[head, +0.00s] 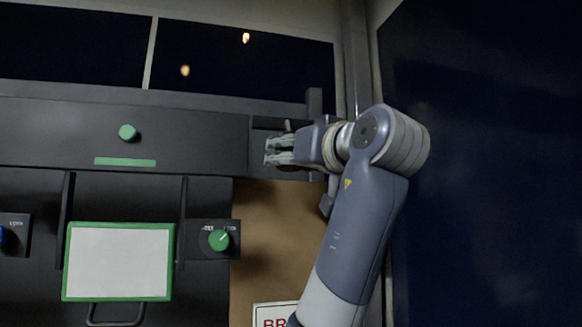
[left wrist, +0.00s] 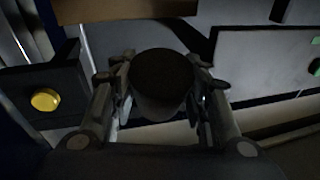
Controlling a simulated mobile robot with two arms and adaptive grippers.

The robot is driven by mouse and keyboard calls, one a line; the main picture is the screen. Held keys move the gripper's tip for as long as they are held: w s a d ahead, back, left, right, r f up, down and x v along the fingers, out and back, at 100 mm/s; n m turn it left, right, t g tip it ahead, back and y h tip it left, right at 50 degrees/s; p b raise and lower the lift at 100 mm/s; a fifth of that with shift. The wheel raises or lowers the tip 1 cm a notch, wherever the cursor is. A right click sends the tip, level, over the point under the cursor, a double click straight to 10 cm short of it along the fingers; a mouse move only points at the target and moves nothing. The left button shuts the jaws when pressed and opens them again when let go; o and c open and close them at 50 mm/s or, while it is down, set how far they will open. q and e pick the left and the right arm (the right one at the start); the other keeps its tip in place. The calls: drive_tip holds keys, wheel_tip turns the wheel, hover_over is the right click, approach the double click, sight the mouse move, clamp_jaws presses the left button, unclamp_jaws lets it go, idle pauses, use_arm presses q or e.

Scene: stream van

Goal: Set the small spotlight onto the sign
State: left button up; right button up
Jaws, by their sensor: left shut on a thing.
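In the left wrist view a dark round cylinder, seemingly the small spotlight (left wrist: 160,80), sits between the fingers of my left gripper (left wrist: 163,95). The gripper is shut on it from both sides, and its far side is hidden. In the head view the arm from the lower right carries a gripper (head: 280,151) pointing left, in front of a dark shelf end. Its two fingers lie close together, and I cannot tell whether it is open or shut. A white sign with red letters (head: 272,316) is cut off at the bottom of the head view, partly behind that arm.
A green-framed white board (head: 117,262) hangs at lower left. A box with a green knob (head: 219,240) is beside it. Another green knob (head: 128,132) sits on the dark beam. The left wrist view shows a box with a yellow knob (left wrist: 45,100) left of the gripper.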

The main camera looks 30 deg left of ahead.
use_arm(q)
drive_tip(key=y+b, duration=0.2)
drive_tip(key=b, duration=0.1)
drive_tip(key=f+n+t+y+b, duration=0.1)
drive_tip(key=shift+w+a, duration=0.3)
drive_tip(key=shift+a, duration=0.05)
drive_tip(key=shift+w+a+r+n+y+b, duration=0.1)
drive_tip(key=shift+r+n+y+b, duration=0.1)
drive_tip(key=shift+y+b, duration=0.35)
drive_tip(key=shift+w+a+r+n+y+b, duration=0.1)
drive_tip(key=shift+r+n+y+b, duration=0.1)
drive_tip(key=shift+y+b, duration=0.35)
drive_tip(key=shift+r+y, duration=0.1)
drive_tip(key=shift+y, duration=0.4)
drive_tip(key=shift+r+n, duration=0.15)
drive_tip(key=shift+n, duration=0.15)
drive_tip(key=o, duration=1.1)
drive_tip(key=shift+a, duration=0.1)
drive_tip(key=v, duration=1.2)
drive_tip(key=shift+a+f, duration=0.15)
drive_tip(key=shift+f, duration=0.1)
